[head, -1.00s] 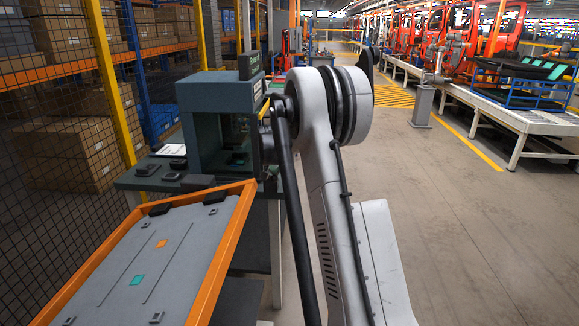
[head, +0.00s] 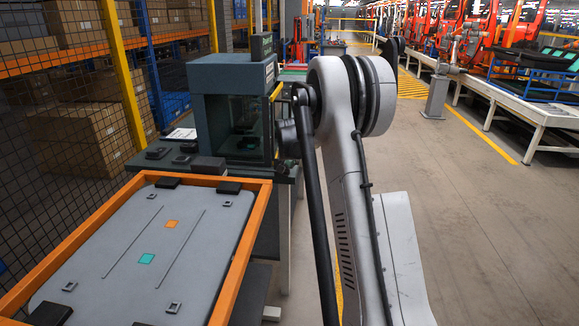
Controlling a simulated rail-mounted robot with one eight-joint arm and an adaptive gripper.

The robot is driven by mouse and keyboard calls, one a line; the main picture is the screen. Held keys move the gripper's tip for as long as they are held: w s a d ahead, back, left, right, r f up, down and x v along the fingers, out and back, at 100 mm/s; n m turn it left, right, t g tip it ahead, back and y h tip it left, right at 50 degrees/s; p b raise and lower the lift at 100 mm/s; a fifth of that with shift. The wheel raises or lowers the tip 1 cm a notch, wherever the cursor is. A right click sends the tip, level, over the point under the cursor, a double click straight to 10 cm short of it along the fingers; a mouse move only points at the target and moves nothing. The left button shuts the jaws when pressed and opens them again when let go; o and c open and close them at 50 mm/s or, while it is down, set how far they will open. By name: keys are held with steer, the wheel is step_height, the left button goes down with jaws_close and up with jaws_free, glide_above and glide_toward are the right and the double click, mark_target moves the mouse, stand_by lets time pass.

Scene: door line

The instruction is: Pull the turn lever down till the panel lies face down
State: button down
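The panel (head: 190,232) is a grey sheet with rounded corners, an orange and a teal square and two thin grooves. It lies in an orange frame (head: 248,232) at the lower left of the head view, its marked face up. Black blocks (head: 229,187) sit at its edges. The frame's far edge looks about level; its near end is cut off by the picture. I cannot make out the turn lever. My arm rises through the middle, just right of the frame, and hides what is behind it. My gripper is not in view.
A dark workbench (head: 284,188) with a grey-green cabinet (head: 230,78) stands beyond the frame. A mesh fence with a yellow post (head: 125,80) and shelved boxes is at the left. Open floor (head: 450,230) lies to the right, up to a conveyor line (head: 545,115).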

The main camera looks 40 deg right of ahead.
steer(key=d+r+v, duration=0.1)
steer(key=d+v, duration=0.1)
steer(key=v, duration=1)
steer(key=shift+a+r, duration=0.1)
steer(key=shift+r, duration=0.1)
steer(key=s+a+r+n+y, duration=0.1)
steer(key=s+a+r, duration=0.2)
steer(key=s+a, duration=0.35)
steer(key=s+a+r+n+t, duration=0.1)
steer(key=s+a+r+n, duration=0.2)
steer(key=a, duration=0.6)
steer(key=s+a+r+y, duration=0.1)
steer(key=s+a+r, duration=0.2)
steer(key=s+a, duration=0.35)
steer(key=s+a+f+n+y, duration=0.1)
steer(key=s+a+f+n, duration=0.1)
steer(key=s+a, duration=0.6)
steer(key=s+a+f+n+y, duration=0.1)
steer(key=s+a+f+n, duration=0.2)
steer(key=s+a, duration=0.6)
steer(key=s+f, duration=0.2)
steer(key=s, duration=0.3)
steer(key=shift+s+t+p, duration=0.3)
steer(key=shift+s, duration=0.05)
